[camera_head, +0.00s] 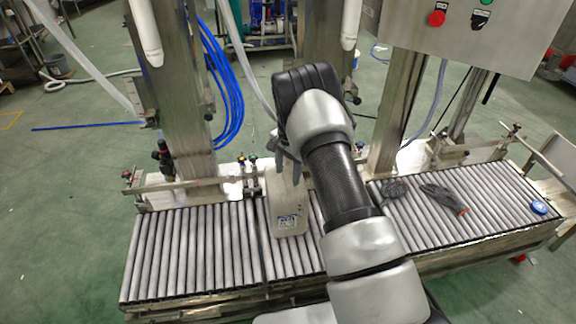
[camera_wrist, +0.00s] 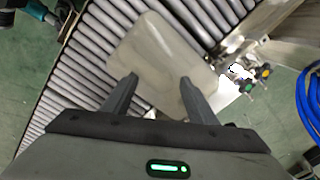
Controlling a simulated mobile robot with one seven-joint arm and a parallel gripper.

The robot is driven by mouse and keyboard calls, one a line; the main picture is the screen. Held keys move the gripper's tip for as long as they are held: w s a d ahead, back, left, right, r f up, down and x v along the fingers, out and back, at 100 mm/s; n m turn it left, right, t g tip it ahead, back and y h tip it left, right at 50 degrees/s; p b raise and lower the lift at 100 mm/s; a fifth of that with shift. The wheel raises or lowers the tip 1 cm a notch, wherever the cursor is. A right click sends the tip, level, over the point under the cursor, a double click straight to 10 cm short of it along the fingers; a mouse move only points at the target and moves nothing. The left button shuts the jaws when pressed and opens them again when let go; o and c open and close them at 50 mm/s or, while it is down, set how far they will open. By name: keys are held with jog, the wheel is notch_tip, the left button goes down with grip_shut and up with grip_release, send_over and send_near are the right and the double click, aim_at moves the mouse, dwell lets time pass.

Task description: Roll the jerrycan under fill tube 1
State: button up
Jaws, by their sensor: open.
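The jerrycan (camera_head: 287,218) is a pale grey-beige container on the roller conveyor (camera_head: 190,250), left of my arm in the head view. It also shows in the wrist view (camera_wrist: 158,45), beyond my fingers. My gripper (camera_head: 289,172) is open at the jerrycan's upper part. In the wrist view my two fingers (camera_wrist: 158,80) are spread, with their tips over the jerrycan's face; I cannot tell whether they touch it. Two white fill tubes hang above the conveyor, a left one (camera_head: 147,32) and a right one (camera_head: 351,22). I see no number on either.
Dark gloves (camera_head: 442,197) and a blue cap (camera_head: 539,208) lie on the right rollers. Steel posts and a rear rail stand behind the conveyor. A control box (camera_head: 465,32) with a red button hangs upper right. The rollers left of the jerrycan are clear.

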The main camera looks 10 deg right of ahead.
jog(key=shift+f, duration=0.3)
grip_shut()
jog(key=a+n+b, duration=0.2)
jog(key=a+b, duration=0.1)
jog(key=a, duration=1.9)
jog(key=shift+w+a+n, duration=0.25)
jog(key=shift+w+n, duration=0.15)
jog(key=shift+w, duration=0.05)
dwell(0.3)
dwell(0.4)
jog(key=shift+c, duration=1.8)
grip_release()
